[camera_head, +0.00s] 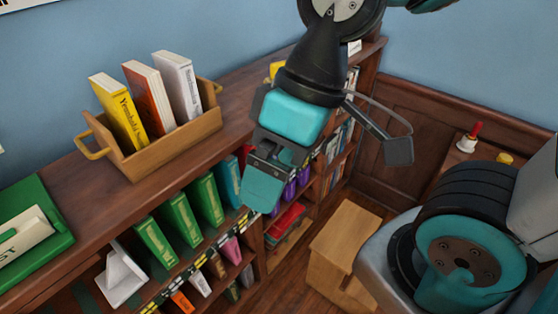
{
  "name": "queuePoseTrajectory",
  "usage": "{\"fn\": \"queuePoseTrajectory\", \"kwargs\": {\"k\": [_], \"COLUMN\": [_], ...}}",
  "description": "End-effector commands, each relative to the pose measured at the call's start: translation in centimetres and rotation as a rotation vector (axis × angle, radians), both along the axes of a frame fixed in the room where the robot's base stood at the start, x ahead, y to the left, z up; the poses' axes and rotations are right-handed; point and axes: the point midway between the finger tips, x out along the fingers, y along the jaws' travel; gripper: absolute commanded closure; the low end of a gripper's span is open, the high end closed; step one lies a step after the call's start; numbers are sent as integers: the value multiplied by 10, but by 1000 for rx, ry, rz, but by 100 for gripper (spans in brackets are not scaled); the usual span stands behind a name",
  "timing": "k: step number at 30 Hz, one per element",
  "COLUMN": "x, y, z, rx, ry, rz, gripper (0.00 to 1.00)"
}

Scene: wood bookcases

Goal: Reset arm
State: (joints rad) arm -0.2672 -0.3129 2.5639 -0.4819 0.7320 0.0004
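My gripper (263,189) hangs from the top middle of the head view, in front of the bookcase. It has a teal and black body and a teal tip, and points down. Nothing shows in it. A dark flat piece on a thin rod with a curved cable sticks out to its right. From this angle I cannot tell whether the fingers are apart or together. The gripper hides part of the shelves and the bookcase top behind it.
A wooden bookcase (238,106) runs along the blue wall. On top stand a wooden crate (180,147) with yellow, red and white books, and a green box (55,218) at left. Green books (180,219) fill a shelf below. A wooden stool (343,243) stands on the floor.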

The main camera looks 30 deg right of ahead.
Motion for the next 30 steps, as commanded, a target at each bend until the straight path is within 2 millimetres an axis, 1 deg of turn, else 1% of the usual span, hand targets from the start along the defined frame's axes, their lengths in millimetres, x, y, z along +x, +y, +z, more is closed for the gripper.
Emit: {"fn": "queuePoseTrajectory", "kwargs": {"k": [5, 8, 11, 16, 30], "x": [1, 1, 1, 2, 2], "y": [0, 0, 0, 0, 0], "z": [0, -10, -31, -75, -75], "rx": [0, 0, 0, 0, 0], "ry": [-1, -1, -1, -1, -1], "rz": [-1, -1, -2, -2, -2], "gripper": [0, 0, 0, 0, 0]}}
